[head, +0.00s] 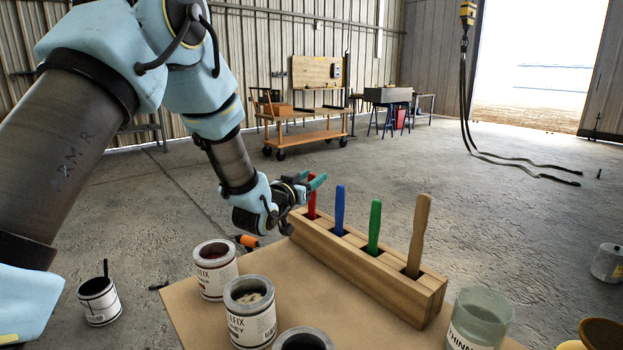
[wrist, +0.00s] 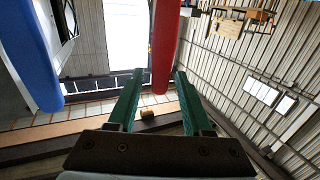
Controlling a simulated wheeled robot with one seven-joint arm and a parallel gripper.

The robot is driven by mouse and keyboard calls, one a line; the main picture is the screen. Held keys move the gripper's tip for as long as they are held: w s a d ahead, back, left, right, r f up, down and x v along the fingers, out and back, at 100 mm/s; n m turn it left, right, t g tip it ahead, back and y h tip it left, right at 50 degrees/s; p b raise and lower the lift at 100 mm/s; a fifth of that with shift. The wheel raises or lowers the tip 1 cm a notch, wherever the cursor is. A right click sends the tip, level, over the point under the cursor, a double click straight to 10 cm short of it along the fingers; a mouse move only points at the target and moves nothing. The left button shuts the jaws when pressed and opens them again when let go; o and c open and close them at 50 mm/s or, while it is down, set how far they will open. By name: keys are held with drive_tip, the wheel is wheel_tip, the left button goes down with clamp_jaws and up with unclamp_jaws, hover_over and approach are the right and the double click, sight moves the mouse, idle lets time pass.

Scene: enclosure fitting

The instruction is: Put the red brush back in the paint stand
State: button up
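The wooden paint stand (head: 345,262) sits on the tabletop, with a row of brush handles upright in it. The red brush (head: 312,207) stands in the slot at the stand's far left end; its lower part is hidden in the stand. My gripper (head: 314,182) is at the top of the red handle. In the wrist view my gripper (wrist: 157,76) has its green fingers apart, with the rounded end of the red brush (wrist: 163,60) showing between the fingertips. Gaps show on both sides of the handle, so I see no grip on it.
A blue brush (head: 339,210), a green brush (head: 374,226) and a wooden-handled brush (head: 418,237) stand in the other slots. Several paint cans, including one with a red-brown rim (head: 214,270), and a thinner jar (head: 480,318) are nearby. An orange-handled tool (head: 247,241) lies behind the cans.

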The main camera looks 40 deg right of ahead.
drive_tip(key=shift+o, duration=0.3)
drive_tip(key=shift+r, duration=0.15)
drive_tip(key=shift+s+a, duration=0.1)
drive_tip(key=shift+a, duration=0.2)
drive_tip(key=b+v, duration=0.2)
drive_tip(key=v, duration=0.9)
drive_tip(key=w+a+f+n+t+y, duration=0.1)
drive_tip(key=w+a+f+n+y, duration=0.2)
drive_tip(key=a, duration=0.4)
drive_tip(key=w+a+f+n+t+y, duration=0.1)
drive_tip(key=w+a+y, duration=0.3)
drive_tip(key=w+a, duration=0.3)
drive_tip(key=w+a+f+n+t+y, duration=0.1)
drive_tip(key=w+a+f+n+y, duration=0.15)
drive_tip(key=a, duration=0.55)
drive_tip(key=a+f+n+g+y, duration=0.25)
drive_tip(key=a+y, duration=0.25)
drive_tip(key=a, duration=0.9)
drive_tip(key=s+a+n+g+y, duration=0.2)
drive_tip(key=s+a+n+g, duration=0.2)
drive_tip(key=s+a, duration=0.7)
drive_tip(key=shift+a+f+g, duration=0.3)
drive_tip(key=shift+a+g, duration=0.05)
drive_tip(key=shift+a, duration=0.2)
drive_tip(key=shift+s, duration=0.1)
